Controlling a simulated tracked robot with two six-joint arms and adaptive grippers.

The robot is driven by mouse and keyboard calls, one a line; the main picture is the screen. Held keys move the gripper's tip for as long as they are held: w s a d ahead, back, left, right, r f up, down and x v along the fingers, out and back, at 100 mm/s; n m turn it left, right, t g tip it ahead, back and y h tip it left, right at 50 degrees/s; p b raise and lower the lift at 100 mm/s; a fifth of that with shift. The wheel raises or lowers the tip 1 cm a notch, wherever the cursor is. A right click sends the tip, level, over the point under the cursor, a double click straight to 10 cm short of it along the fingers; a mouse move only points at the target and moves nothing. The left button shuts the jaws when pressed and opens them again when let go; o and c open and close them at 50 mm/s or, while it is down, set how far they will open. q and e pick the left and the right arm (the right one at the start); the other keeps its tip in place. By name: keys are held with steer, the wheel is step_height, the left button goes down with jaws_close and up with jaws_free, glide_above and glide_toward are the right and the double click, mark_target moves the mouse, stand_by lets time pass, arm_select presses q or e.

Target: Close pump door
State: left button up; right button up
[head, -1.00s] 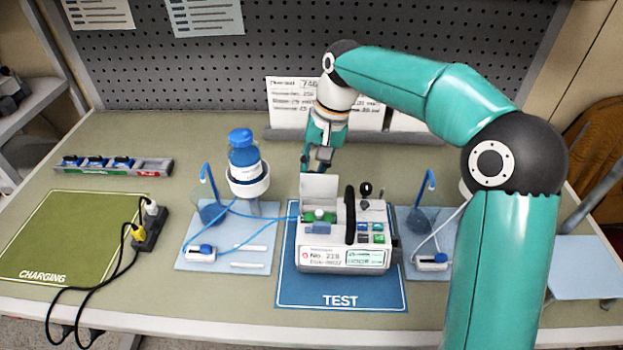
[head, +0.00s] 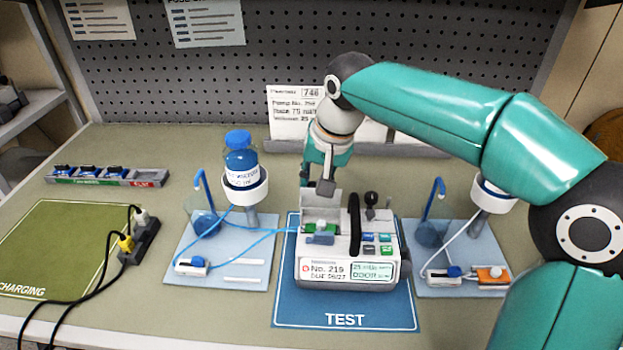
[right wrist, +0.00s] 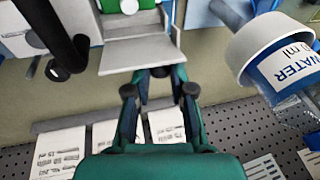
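The infusion pump (head: 347,262) stands on the blue TEST mat (head: 300,312). Its door (head: 322,205) is open, a pale panel standing up at the pump's back left, with the green inner part (head: 320,238) exposed in front of it. In the right wrist view the door (right wrist: 140,52) is a grey-white panel just ahead of the fingers. My right gripper (head: 317,184) is behind the door's top edge, its fingers pointing down; it also shows in the right wrist view (right wrist: 160,73). The fingertips look closed together, holding nothing. Contact with the door cannot be told. My left gripper is out of view.
A blue-capped water bottle (head: 240,158) sits in a white holder left of the pump, close to my right gripper's side. A black handle (head: 354,222) stands beside the door. White cards (head: 290,105) lean behind. Blue trays (head: 220,272) flank the mat.

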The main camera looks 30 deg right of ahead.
steer(key=o, duration=0.4)
steer(key=shift+f, duration=0.1)
steer(key=v, duration=1.2)
steer(key=shift+w, duration=0.1)
